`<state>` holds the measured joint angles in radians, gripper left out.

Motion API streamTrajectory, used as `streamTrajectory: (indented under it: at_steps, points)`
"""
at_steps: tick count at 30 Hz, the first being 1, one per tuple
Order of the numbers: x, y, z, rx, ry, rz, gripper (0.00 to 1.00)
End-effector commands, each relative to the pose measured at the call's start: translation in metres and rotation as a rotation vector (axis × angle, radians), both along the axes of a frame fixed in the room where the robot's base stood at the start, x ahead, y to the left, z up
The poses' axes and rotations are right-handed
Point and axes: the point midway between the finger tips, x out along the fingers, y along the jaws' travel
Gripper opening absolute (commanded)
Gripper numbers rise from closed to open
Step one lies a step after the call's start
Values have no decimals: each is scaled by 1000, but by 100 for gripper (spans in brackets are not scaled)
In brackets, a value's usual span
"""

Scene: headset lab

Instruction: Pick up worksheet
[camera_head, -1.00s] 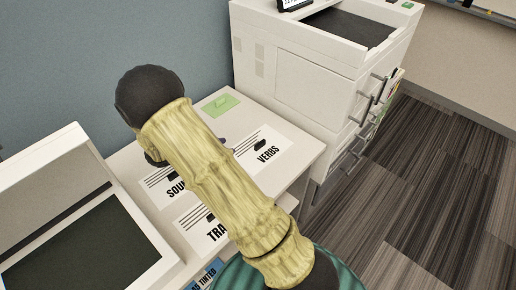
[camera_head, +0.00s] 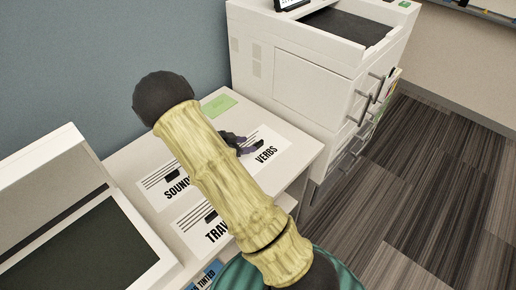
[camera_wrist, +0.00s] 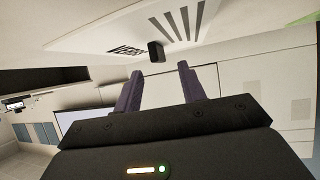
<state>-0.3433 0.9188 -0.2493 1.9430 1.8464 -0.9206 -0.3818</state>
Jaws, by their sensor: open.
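Three white worksheets lie on a white table: VERBS (camera_head: 268,140) at the right, one starting SOUND (camera_head: 158,180) at the left, and one starting TRAV (camera_head: 196,225) at the front. The last two are partly hidden by my arm. Each carries black lines and a small black clip-like piece. My gripper (camera_head: 238,142), with dark purple fingers, is over the left side of the VERBS sheet. In the wrist view my gripper (camera_wrist: 160,70) is open and empty. A black clip (camera_wrist: 156,52) on a lined worksheet (camera_wrist: 190,22) shows just beyond and between the fingertips.
A green card (camera_head: 219,104) lies at the back of the table (camera_head: 300,150). A large white copier (camera_head: 310,75) with drawers stands at the right. A white machine with a dark panel (camera_head: 85,250) stands at the left. Striped carpet floor is clear at right.

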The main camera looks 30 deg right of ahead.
Motion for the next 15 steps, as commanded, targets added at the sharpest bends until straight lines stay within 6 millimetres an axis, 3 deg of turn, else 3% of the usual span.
streamTrajectory:
  at_steps: [9, 15]
  points:
    - [3, -40, -19, -1, 3, -3, 40]
    - [4, -43, -20, 0, 1, -3, 40]
